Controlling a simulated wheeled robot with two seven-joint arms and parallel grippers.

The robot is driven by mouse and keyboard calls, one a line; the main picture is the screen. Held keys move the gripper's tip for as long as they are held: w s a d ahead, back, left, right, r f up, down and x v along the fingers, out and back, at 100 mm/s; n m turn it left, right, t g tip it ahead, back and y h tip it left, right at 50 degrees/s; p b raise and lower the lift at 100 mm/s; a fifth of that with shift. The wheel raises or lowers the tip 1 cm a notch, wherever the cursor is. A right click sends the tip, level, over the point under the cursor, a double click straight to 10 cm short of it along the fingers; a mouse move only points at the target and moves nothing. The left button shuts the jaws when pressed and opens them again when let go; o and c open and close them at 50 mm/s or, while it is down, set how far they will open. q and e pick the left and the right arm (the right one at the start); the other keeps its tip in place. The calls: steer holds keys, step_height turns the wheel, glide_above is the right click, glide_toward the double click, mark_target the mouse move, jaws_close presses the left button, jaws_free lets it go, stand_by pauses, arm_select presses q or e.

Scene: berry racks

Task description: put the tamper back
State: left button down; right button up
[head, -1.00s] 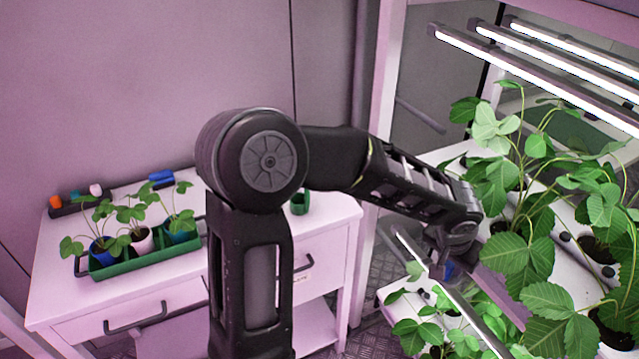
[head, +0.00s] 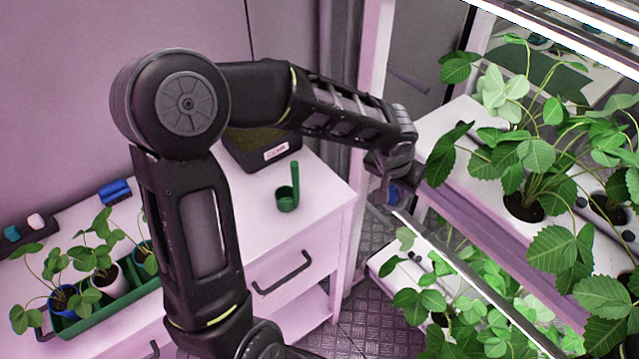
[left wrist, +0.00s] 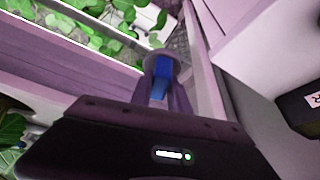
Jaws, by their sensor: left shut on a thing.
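The gripper hangs between the white cabinet and the plant rack, clear of both as far as I can tell. A dark holder (head: 24,246) with small coloured items sits at the cabinet's left. My right gripper is not in view.
On the white cabinet (head: 325,190) stand a green scoop (head: 287,199), a dark labelled box (head: 232,150), a blue block (head: 114,191) and a green tray (head: 112,304) with potted seedlings. The plant rack (head: 480,240) with leafy pots and lamps fills the right. A pale post (head: 372,90) stands between.

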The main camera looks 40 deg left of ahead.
arm_select(q)
steer(key=s+a+r+n+y+b, duration=0.1)
steer(key=a+r+n+b, duration=0.3)
steer(key=a, duration=0.4)
steer(key=s+a+r+n+g+y+b, duration=0.1)
steer(key=s+a+r+n+y+b, duration=0.1)
steer(key=a+n+b, duration=0.4)
step_height(320, 180, up, 2)
steer(key=s+a, duration=0.1)
steer(key=a, duration=0.1)
steer(key=shift+s+a+r+g+y, duration=0.2)
steer(key=shift+a+g+y, duration=0.1)
steer(key=shift+a, duration=0.1)
steer(key=shift+w+f, duration=0.1)
steer(key=shift+f, duration=3.1)
step_height(320, 180, down, 3)
steer(key=shift+f, duration=0.4)
